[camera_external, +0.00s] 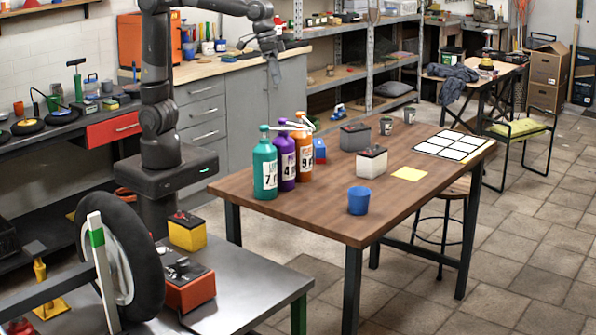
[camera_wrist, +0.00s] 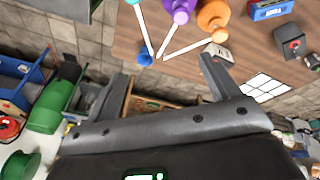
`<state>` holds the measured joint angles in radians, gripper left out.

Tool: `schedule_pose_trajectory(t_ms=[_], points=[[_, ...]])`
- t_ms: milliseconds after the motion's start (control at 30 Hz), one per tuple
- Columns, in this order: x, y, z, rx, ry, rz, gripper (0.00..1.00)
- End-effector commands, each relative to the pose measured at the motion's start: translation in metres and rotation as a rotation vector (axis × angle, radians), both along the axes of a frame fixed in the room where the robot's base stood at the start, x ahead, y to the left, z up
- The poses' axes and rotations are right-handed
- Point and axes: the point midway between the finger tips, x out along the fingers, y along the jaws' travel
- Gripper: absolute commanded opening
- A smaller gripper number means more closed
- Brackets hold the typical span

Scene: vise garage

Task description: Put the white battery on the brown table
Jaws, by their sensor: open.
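The white battery (camera_external: 371,164), with a dark top, stands upright on the brown table (camera_external: 300,205), near its middle. A grey battery (camera_external: 354,137) stands just behind it. My gripper (camera_external: 273,78) is raised behind the table's far left side, well apart from the white battery. In the wrist view my gripper's two fingers (camera_wrist: 163,78) are spread with nothing between them. The brown table (camera_wrist: 190,62) shows at the top there, with a grey block-like thing (camera_wrist: 290,40) at the right edge.
Teal (camera_external: 265,165), purple (camera_external: 287,158) and orange (camera_external: 303,155) bottles stand left of the batteries. A blue cup (camera_external: 359,200), yellow sheet (camera_external: 409,174) and white grid sheet (camera_external: 452,145) lie around the table. A yellow battery (camera_external: 187,232) stands on the metal table (camera_external: 250,290).

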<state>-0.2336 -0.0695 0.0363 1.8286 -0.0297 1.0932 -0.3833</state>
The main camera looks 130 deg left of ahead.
Motion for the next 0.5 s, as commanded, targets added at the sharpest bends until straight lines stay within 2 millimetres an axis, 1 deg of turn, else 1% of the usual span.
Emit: schedule_pose_trajectory(t_ms=[33,133,233,400,500], points=[[-0.018,-0.015,0.003,0.013,-0.016,-0.047,0.81],[-0.051,-0.039,0.002,0.04,-0.042,-0.144,0.81],[-0.084,-0.061,-0.004,0.069,-0.07,-0.239,0.81],[-0.14,-0.091,-0.022,0.122,-0.116,-0.4,0.81],[-0.169,-0.104,-0.037,0.152,-0.141,-0.484,0.81]])
